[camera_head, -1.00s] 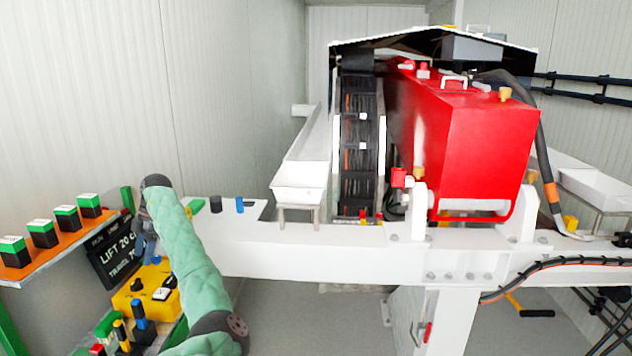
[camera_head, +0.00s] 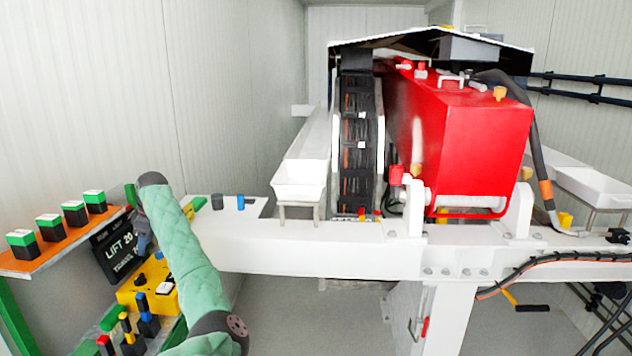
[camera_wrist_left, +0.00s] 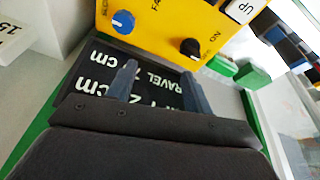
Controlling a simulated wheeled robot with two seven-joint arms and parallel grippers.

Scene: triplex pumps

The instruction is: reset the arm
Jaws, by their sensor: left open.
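My left arm in its green sleeve (camera_head: 185,250) comes in at the lower left of the head view. My left gripper (camera_wrist_left: 158,84) shows in the wrist view with its two grey fingers apart and nothing between them. The fingers are in front of a black sign (camera_wrist_left: 150,88) with white lettering. In the head view the gripper is mostly hidden behind the sleeve, beside the same sign (camera_head: 117,250). My right arm and gripper are not in view.
A yellow control box (camera_head: 150,285) with knobs adjoins the sign. An orange shelf (camera_head: 70,245) with several green-topped blocks is at the left. A white beam (camera_head: 310,247) carries a red tank (camera_head: 465,140). Open floor lies below the beam.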

